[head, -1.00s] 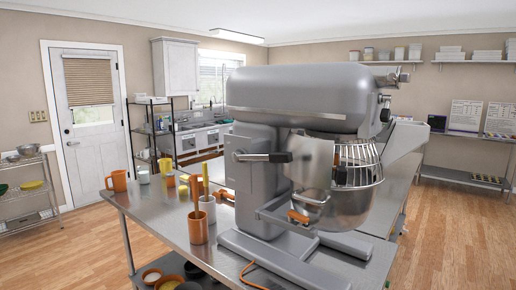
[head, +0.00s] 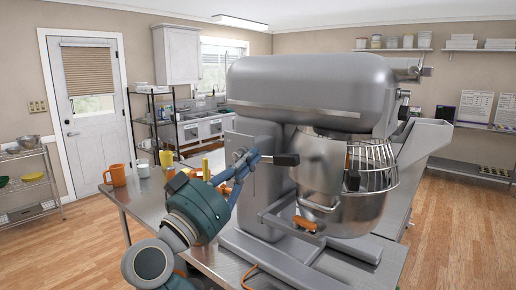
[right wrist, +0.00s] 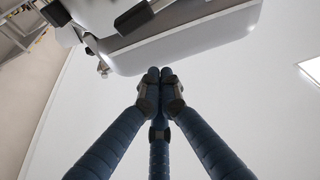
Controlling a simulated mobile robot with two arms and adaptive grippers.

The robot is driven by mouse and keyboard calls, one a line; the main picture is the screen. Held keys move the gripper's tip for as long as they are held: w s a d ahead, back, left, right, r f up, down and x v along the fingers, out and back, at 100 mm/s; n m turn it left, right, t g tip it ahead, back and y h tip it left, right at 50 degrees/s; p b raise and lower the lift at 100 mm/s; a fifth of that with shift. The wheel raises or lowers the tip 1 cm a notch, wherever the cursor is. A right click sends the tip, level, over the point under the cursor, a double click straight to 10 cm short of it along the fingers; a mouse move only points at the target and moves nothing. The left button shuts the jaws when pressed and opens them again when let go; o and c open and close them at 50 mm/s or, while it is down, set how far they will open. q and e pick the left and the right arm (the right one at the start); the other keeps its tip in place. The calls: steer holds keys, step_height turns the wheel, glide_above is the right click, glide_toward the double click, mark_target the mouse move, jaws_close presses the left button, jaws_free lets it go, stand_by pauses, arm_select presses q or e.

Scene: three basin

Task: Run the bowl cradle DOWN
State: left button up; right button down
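A large grey stand mixer (head: 300,85) stands on the steel table. Its steel bowl (head: 352,212) sits in the bowl cradle (head: 280,222), under the wire guard. My left gripper is out of view.
Orange mugs and cups (head: 116,175) stand on the table's left part, behind my arm. An orange cable (head: 250,272) lies by the mixer's base. A wire rack (head: 30,180) stands at the left wall. Wooden floor is open to the left.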

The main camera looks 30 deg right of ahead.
steer(key=p+x, duration=0.4)
steer(key=x, duration=0.6)
steer(key=f, duration=0.2)
steer(key=s+f, duration=0.1)
steer(key=f, duration=0.1)
steer(key=shift+d+p, duration=0.1)
steer(key=shift+p, duration=0.3)
